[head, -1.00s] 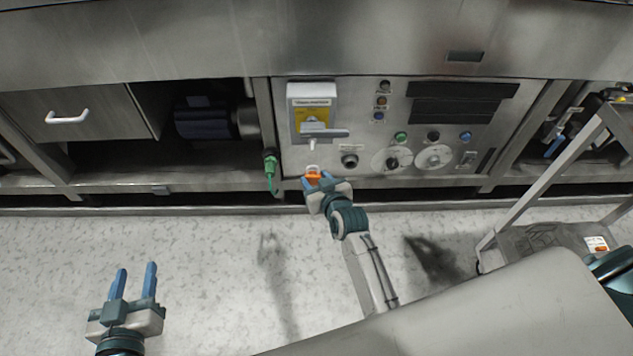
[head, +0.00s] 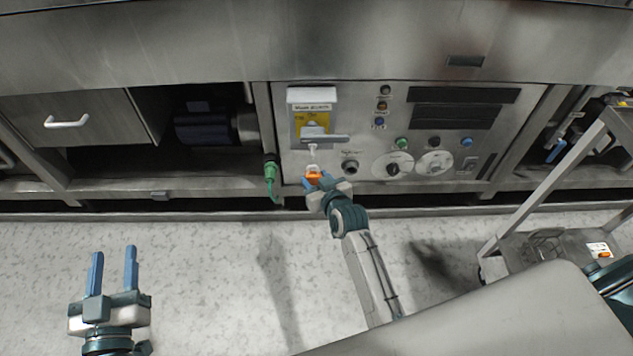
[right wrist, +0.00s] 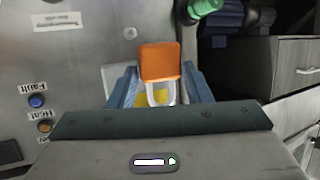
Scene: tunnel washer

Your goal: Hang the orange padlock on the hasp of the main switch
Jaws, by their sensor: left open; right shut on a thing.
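The main switch (head: 311,97) is a white box with a yellow plate and a grey handle on the left part of the control panel. A pale hasp (head: 311,151) hangs below the handle. My right gripper (head: 314,182) is shut on the orange padlock (head: 314,177), just below the hasp. The padlock's pale shackle points up towards the switch. In the right wrist view the padlock (right wrist: 160,62) sits between the blue fingers, its shackle in front of the yellow plate. I cannot tell whether the shackle touches the hasp. My left gripper (head: 113,272) is open and empty over the floor.
A green connector (head: 271,172) with a cable hangs left of the switch. Knobs and coloured buttons (head: 402,143) lie to its right. A grey cart (head: 540,245) stands at the right, with a white and orange item on it. The floor at left is clear.

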